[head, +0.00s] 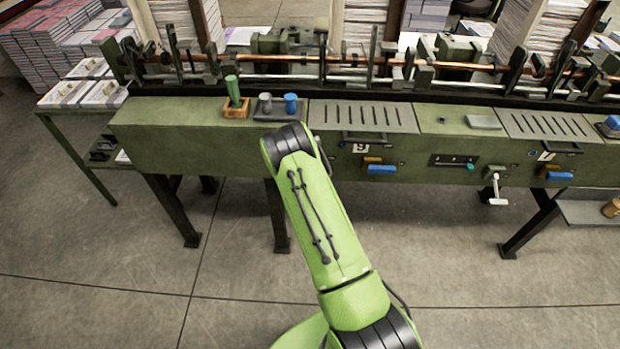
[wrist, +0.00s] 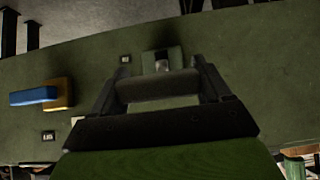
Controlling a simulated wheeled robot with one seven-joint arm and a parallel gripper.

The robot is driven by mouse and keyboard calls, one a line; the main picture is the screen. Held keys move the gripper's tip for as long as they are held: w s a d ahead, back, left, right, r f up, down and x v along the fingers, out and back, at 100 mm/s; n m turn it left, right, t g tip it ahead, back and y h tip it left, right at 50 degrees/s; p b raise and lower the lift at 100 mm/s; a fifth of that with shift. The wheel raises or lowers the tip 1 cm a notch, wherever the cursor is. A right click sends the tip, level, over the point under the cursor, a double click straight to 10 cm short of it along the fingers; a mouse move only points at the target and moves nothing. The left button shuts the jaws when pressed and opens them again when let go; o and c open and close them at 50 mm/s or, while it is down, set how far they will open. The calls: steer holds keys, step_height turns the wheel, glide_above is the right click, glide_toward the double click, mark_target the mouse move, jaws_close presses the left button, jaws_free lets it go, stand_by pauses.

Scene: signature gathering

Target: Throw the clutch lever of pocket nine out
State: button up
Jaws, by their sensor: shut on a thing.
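The wrist view shows my gripper (wrist: 160,72) shut on a grey bar-shaped handle (wrist: 157,88) that runs across between its fingers. This looks like the crossbar of the pocket nine clutch lever. Behind it, a small green mount (wrist: 162,60) sits on the machine's green front face. My gripper and the held lever are hidden behind my arm there. I cannot tell which way the lever is thrown.
A blue handle on a yellow block (head: 380,168) sits beside the held lever, also in the wrist view (wrist: 35,96). A similar pale T-shaped lever (head: 496,188) hangs at the neighbouring pocket. Green and blue knobs (head: 291,103) stand on the top. The floor in front is clear.

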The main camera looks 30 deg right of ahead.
steer(key=shift+w+d+r, duration=0.2)
steer(key=shift+w+r, duration=0.1)
steer(key=shift+r, duration=0.15)
steer(key=o, duration=1.2)
steer(key=shift+o, duration=1)
steer(key=shift+s+f, duration=0.1)
steer(key=shift+f, duration=0.1)
steer(key=shift+a, duration=0.1)
steer(key=v, duration=1.5)
steer(key=shift+s+a+r, duration=0.15)
steer(key=shift+s+r, duration=0.1)
steer(key=shift+s, duration=0.05)
